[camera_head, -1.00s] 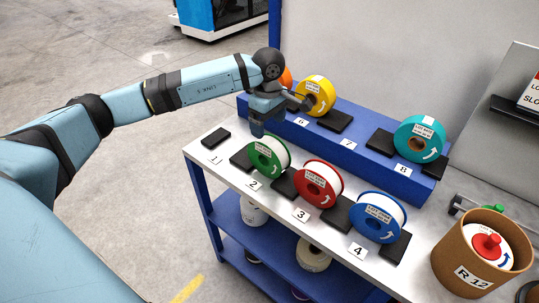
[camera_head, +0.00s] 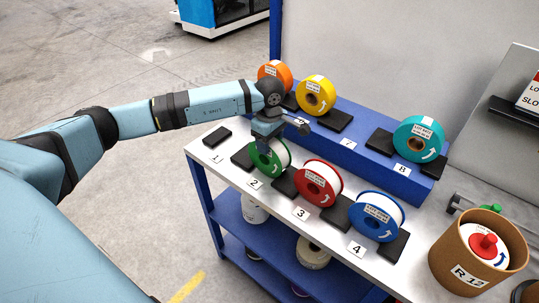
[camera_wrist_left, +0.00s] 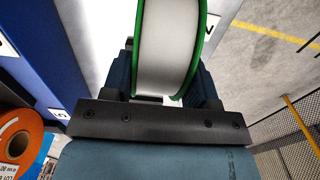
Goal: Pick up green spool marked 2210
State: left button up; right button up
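The green spool (camera_head: 265,168) with white winding stands upright at place 2 on the front shelf of the bench; its label is too small to read. My left gripper (camera_head: 268,140) is over the top of this spool, pointing down, and hides part of its upper edge. In the left wrist view the spool's white winding (camera_wrist_left: 168,45) and green rims lie between the two spread fingers of the left gripper (camera_wrist_left: 162,85). I cannot tell whether either finger touches it. My right gripper is not in view.
A red spool (camera_head: 317,184) and a blue spool (camera_head: 377,216) stand to the right. Orange (camera_head: 275,70), yellow (camera_head: 315,96) and teal (camera_head: 418,139) spools stand on the raised blue step behind. A brown tub (camera_head: 478,262) stands at the right. Place 1 holds an empty black block (camera_head: 216,136).

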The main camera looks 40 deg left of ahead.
pick_arm(q)
grip_shut()
jog(key=shift+r, duration=0.1)
